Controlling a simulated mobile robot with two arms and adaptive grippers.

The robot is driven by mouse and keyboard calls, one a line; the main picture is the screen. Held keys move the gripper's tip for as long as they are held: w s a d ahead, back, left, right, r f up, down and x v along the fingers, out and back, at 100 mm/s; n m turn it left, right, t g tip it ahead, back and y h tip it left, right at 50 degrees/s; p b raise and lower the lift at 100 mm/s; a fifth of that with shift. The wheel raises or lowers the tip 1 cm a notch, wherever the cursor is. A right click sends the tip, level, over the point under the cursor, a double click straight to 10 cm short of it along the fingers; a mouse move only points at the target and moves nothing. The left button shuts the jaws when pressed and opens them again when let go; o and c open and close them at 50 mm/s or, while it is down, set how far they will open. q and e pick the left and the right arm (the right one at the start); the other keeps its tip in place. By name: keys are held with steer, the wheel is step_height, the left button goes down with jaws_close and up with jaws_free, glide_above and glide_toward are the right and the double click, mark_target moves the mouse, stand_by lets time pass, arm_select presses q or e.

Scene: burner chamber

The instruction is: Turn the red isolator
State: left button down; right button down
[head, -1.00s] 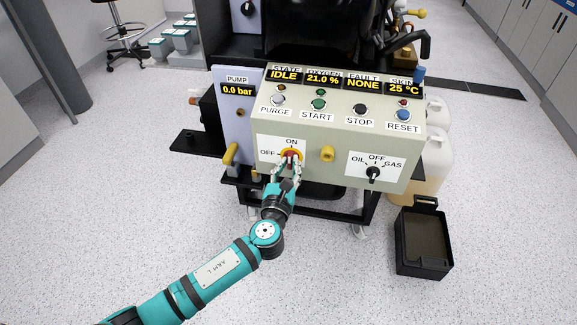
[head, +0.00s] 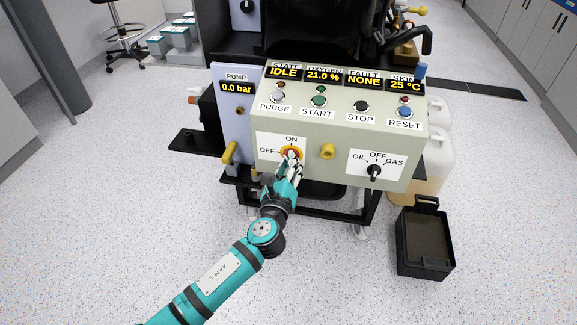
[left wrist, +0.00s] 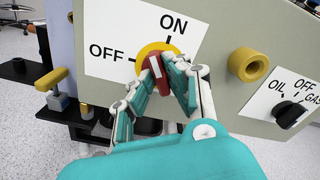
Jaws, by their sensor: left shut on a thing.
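The red isolator (left wrist: 155,68) is a red handle with a white mark on a yellow ring, on a white plate labelled ON above and OFF to the left. In the left wrist view its white mark points up and left, between OFF and ON. In the head view the isolator (head: 291,154) is partly hidden by my fingers. My left gripper (head: 289,163) is shut on the handle, with a finger on each side; it also shows in the left wrist view (left wrist: 160,80). My right gripper is not in view.
A yellow knob (head: 327,151) sticks out right of the isolator. A black OIL/OFF/GAS selector (head: 374,170) is farther right. The pump panel (head: 238,120) with a yellow lever (head: 230,153) stands left. A black bin (head: 426,240) is on the floor at right.

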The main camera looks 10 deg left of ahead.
arm_select(q)
steer(key=n+b, duration=0.2)
steer(key=n, duration=0.9)
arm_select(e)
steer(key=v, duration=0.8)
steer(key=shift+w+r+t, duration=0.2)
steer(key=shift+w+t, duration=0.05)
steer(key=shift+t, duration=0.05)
arm_select(q)
steer(key=shift+n, duration=0.3)
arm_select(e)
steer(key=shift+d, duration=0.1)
arm_select(q)
steer(key=c, duration=1.3)
jaws_free()
steer(key=shift+c, duration=0.2)
steer(key=s, duration=1.2)
